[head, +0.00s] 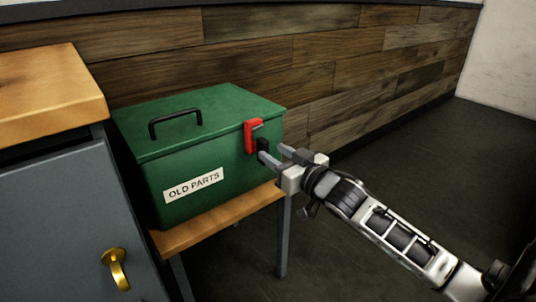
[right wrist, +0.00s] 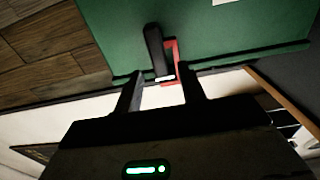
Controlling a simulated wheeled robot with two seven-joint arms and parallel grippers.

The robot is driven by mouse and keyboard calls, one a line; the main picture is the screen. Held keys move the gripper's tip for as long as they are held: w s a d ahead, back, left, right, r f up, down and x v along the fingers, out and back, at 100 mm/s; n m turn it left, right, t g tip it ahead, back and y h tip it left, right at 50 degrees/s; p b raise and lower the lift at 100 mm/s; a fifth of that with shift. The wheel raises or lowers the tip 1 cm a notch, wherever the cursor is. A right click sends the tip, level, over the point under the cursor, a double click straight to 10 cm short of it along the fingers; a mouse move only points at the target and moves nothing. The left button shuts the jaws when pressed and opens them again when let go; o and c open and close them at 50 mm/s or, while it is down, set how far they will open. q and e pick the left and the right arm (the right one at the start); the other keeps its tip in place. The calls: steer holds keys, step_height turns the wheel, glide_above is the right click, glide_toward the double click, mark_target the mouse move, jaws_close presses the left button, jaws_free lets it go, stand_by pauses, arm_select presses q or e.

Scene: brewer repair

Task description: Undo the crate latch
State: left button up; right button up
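The green crate (head: 160,175) has an "OLD PARTS" label, and its lid is down. A red latch (head: 249,137) sits at the lid's edge near the crate's right corner, with a dark block (head: 262,145) beside it. My right gripper (head: 272,152) is open just in front of the latch, with nothing held. In the right wrist view, the red latch (right wrist: 171,60) and dark block (right wrist: 157,50) lie just ahead of the gap between the fingers (right wrist: 163,90). I cannot tell if a finger touches them. My left gripper is out of view.
The crate stands on a small wooden table (head: 222,226). A grey cabinet (head: 65,215) with a wooden top and brass handle (head: 116,268) is close on the left. A wood-plank wall (head: 330,75) runs behind. The dark floor on the right is clear.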

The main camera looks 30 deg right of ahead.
mark_target(267, 148)
steer(key=shift+w, duration=1.2)
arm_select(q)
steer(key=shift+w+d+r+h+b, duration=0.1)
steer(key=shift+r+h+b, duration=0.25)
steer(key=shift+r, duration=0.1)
arm_select(e)
steer(key=shift+w+a, duration=0.1)
steer(key=shift+w, duration=0.5)
steer(key=shift+c, duration=0.3)
jaws_close()
